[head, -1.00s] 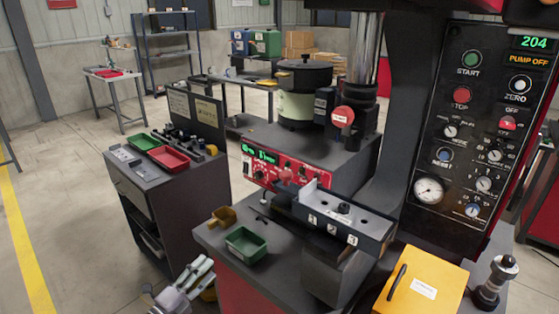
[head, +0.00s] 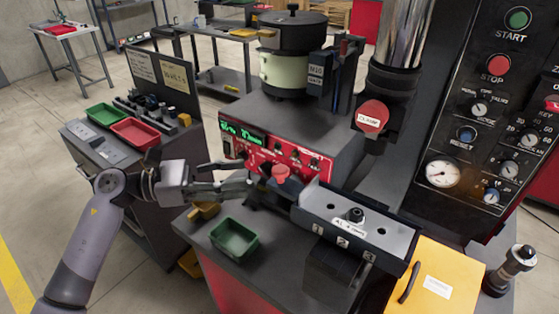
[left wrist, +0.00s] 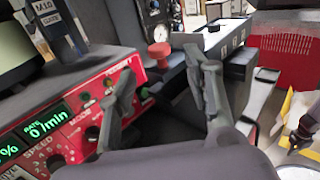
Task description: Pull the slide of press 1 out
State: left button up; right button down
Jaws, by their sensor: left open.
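The press (head: 385,90) stands at the right with its chrome column. In front of it lies a grey slide-like block (head: 330,212) with a black knob (head: 355,214) on top and the numbers 1, 2 and 3 on its front. A red knob (head: 281,173) sits at its left end; it also shows in the left wrist view (left wrist: 160,52). My left gripper (head: 250,177) is open and empty, just left of the red knob. In the left wrist view, the open left gripper (left wrist: 162,88) has its fingers apart, with the red knob seen beyond the gap. My right gripper is not in view.
A red feeder control box (head: 275,150) with a green display stands close behind my left gripper. A green tray (head: 234,240) sits on the bench below it. A yellow box (head: 445,280) is at the right front. The control panel (head: 480,130) rises at the right.

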aim_at(280, 169)
pick_arm(q)
jog(key=d, duration=0.2)
jog(key=d+p, duration=0.1)
jog(key=d, duration=0.1)
jog(key=w+d+p, duration=0.1)
jog(key=d, duration=0.1)
jog(key=shift+r, duration=0.25)
jog(key=shift+w+d+p, duration=0.25)
jog(key=shift+d+p, duration=0.25)
jog(key=shift+d, duration=0.55)
jog(key=shift+w+d+f, duration=0.1)
jog(key=shift+d+f, duration=0.1)
jog(key=shift+d, duration=0.5)
jog(key=c, duration=0.4)
grip_shut()
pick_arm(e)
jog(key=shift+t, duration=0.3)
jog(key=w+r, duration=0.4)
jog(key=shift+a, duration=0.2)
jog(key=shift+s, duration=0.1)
